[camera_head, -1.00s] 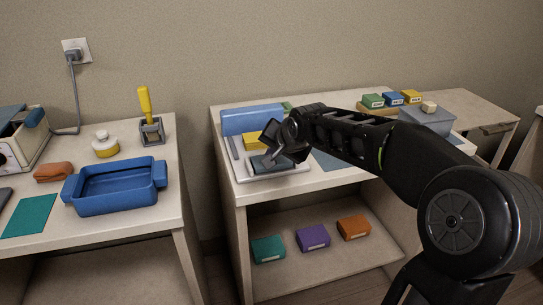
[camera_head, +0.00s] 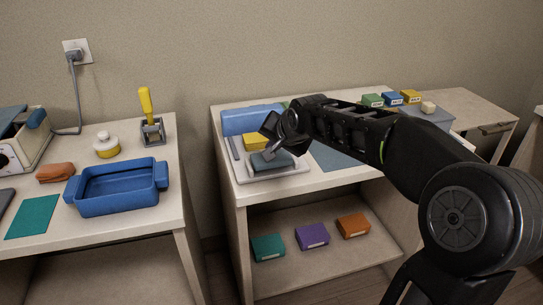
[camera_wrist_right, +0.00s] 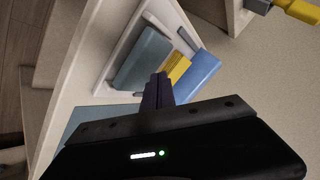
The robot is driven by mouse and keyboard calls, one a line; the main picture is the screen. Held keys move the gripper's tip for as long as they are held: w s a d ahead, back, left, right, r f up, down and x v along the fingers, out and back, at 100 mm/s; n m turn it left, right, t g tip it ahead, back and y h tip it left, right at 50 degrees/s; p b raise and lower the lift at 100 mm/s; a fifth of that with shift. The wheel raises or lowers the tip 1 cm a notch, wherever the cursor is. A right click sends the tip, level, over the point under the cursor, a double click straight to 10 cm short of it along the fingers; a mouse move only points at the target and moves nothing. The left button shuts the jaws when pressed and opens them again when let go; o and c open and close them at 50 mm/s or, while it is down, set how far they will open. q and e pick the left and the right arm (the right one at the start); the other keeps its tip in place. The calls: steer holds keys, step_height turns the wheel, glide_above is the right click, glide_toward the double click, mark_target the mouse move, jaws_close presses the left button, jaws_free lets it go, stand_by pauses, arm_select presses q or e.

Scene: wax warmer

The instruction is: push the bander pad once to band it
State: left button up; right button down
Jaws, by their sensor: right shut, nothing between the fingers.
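The bander is a white tray-like base (camera_head: 292,170) on the middle table. A grey-teal block (camera_head: 272,164) sits at its front, a yellow block (camera_head: 254,141) behind it and a long blue block (camera_head: 253,119) at the back. I cannot tell for sure which part is the pad. My right gripper (camera_head: 269,150) is shut and empty, just above the grey-teal block. In the right wrist view its fingertips (camera_wrist_right: 160,78) overlap the edge between the grey-teal block (camera_wrist_right: 143,58) and the yellow block (camera_wrist_right: 177,68). Contact cannot be told. My left gripper is out of view.
A grey-blue mat (camera_head: 335,157) lies right of the bander. Green, blue and yellow boxes (camera_head: 392,99) stand at the back right. Teal, purple and orange boxes (camera_head: 312,236) lie on the lower shelf. A blue tray (camera_head: 118,190) stands on the left table.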

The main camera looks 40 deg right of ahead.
steer(key=shift+r+p, duration=1.55)
steer(key=shift+r, duration=1)
steer(key=shift+f, duration=0.1)
